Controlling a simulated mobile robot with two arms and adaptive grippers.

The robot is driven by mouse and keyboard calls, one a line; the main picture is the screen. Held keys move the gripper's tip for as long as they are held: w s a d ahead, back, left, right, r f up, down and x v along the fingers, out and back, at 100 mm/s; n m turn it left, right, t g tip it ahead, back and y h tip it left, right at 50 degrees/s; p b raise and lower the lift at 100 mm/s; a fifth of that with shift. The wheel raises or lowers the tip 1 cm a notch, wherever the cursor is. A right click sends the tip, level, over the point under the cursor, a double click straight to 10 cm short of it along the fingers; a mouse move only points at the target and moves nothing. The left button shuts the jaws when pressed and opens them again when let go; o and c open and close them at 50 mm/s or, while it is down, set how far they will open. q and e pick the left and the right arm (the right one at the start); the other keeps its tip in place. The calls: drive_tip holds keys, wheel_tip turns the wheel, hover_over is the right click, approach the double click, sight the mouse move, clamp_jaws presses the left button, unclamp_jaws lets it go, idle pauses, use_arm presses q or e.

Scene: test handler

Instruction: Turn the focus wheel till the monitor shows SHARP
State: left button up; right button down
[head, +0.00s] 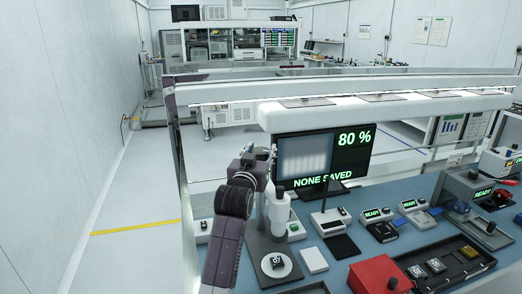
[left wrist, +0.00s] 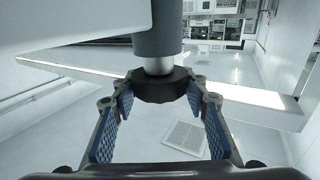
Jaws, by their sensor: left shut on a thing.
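The monitor (head: 323,158) stands behind the bench microscope (head: 278,212). It reads "80 %" at the upper right and "NONE SAVED" along the bottom; its picture of pale stripes looks blurred. My left arm rises in front of the microscope, and its gripper is at the upper part of it, mostly hidden in the head view. In the left wrist view, my left gripper (left wrist: 160,90) is shut on the dark ridged focus wheel (left wrist: 159,92), one finger on each side. A small dark chip lies on the round white stage (head: 289,267). My right gripper is not in view.
Right of the microscope are a small device (head: 331,221), a white block (head: 314,260) and boxes with "READY" displays (head: 377,214). A red box (head: 380,275) and a dark tray (head: 446,283) stand at the front right. A white overhead bar (head: 390,107) spans the bench.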

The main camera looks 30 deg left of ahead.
use_arm(q)
drive_tip(key=shift+f, duration=0.1)
drive_tip(key=o, duration=1.2)
drive_tip(key=shift+s, duration=0.1)
drive_tip(key=v, duration=1.2)
